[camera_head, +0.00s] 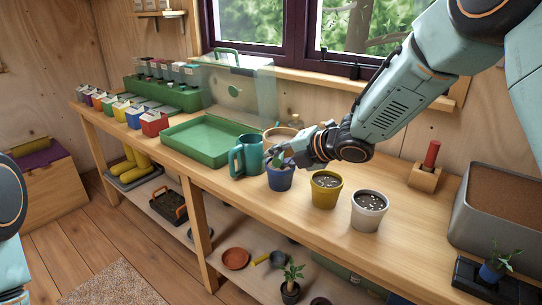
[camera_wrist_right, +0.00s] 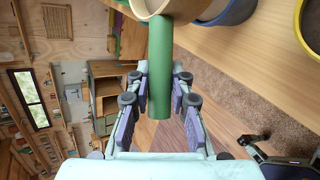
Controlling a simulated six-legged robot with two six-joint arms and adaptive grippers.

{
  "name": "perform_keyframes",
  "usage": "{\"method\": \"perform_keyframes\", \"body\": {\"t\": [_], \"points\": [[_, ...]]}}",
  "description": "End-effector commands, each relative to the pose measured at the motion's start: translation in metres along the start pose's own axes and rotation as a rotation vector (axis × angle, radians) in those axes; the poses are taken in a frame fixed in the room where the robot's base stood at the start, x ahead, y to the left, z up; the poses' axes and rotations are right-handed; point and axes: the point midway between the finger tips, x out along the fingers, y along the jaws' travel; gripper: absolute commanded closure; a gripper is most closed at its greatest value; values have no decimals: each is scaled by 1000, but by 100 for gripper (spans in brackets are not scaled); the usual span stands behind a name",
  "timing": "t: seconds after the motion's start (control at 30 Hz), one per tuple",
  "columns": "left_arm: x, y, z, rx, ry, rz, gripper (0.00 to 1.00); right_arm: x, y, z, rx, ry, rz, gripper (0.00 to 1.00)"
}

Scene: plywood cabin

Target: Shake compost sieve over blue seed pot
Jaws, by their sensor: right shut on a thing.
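The compost sieve has a pale wooden rim (camera_head: 281,133), partly hidden behind my right gripper (camera_head: 284,160). In the right wrist view its green handle (camera_wrist_right: 160,75) lies between the fingers, with part of the round rim at the top. My right gripper is shut on the handle. The blue seed pot (camera_head: 280,179) stands upright on the bench, just below the gripper; its top is partly covered. Its blue rim also shows in the right wrist view (camera_wrist_right: 236,14), beside the sieve. My left gripper is out of view.
A teal mug (camera_head: 247,157) stands close left of the blue pot. A yellow pot (camera_head: 325,190) and a white pot (camera_head: 369,212) stand to its right. A green tray (camera_head: 185,152) lies further left. A wooden block with a red-handled tool (camera_head: 425,177) stands behind right.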

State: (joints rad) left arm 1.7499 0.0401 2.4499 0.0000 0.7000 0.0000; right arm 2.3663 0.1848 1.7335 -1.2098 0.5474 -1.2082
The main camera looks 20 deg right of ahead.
Motion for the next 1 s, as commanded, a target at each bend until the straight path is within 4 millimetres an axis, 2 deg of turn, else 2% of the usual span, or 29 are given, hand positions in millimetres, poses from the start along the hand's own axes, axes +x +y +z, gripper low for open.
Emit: {"method": "perform_keyframes", "body": {"t": [0.1,0.27,0.6,0.77,1.0], "points": [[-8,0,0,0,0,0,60,-6,-3,9,2,-1,2,100],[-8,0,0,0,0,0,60,-7,-6,11,-2,0,1,100],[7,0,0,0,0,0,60,9,7,-13,-5,1,0,100],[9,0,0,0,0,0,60,12,12,-18,-1,0,0,100],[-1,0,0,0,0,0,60,2,6,-4,3,-2,2,100]]}}
